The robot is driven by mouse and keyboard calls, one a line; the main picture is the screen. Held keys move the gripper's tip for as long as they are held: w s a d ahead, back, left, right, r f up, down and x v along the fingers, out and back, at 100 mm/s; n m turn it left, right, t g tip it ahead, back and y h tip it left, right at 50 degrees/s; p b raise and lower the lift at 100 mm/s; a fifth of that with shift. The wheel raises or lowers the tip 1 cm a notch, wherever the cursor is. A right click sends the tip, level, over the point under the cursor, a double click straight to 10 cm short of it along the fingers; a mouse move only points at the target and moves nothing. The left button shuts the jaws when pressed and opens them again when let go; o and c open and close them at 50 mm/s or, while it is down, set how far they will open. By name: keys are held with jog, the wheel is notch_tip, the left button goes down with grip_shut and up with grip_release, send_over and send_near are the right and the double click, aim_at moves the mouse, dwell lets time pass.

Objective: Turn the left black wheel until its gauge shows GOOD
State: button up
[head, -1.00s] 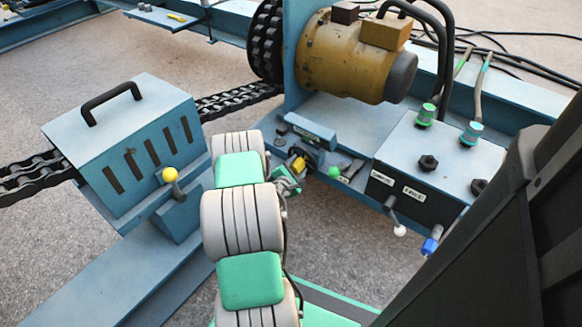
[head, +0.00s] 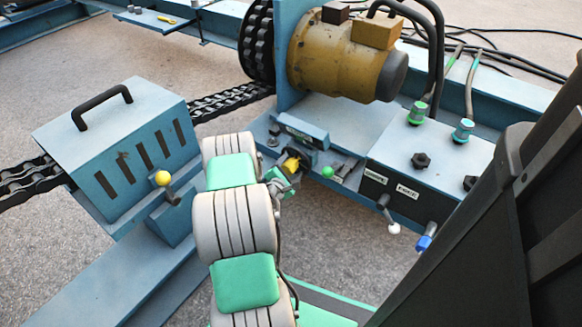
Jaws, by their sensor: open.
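A blue control box (head: 455,152) at the right carries two small black knobs or wheels on its top. The left black wheel (head: 421,160) is in clear view. The right black wheel (head: 470,183) is close to my dark body part. No gauge reading can be made out. My gripper (head: 291,170) is at the end of my grey and green arm, left of the box and apart from the left wheel. It is small and partly hidden by my arm, beside a yellow part on the blue machine; I cannot tell whether they touch.
Green and teal hose fittings (head: 462,130) stand behind the wheels. Levers with white (head: 394,228) and blue (head: 424,243) ends project from the box's front. A yellow motor (head: 335,60) is behind. A slotted blue cover (head: 115,150) and a yellow-knobbed lever (head: 162,179) are left.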

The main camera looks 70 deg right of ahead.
jog(key=p+v, duration=0.2)
jog(key=v, duration=0.5)
jog(key=shift+a, duration=0.15)
jog(key=shift+w+r, duration=0.1)
jog(key=shift+r, duration=0.05)
dwell(0.4)
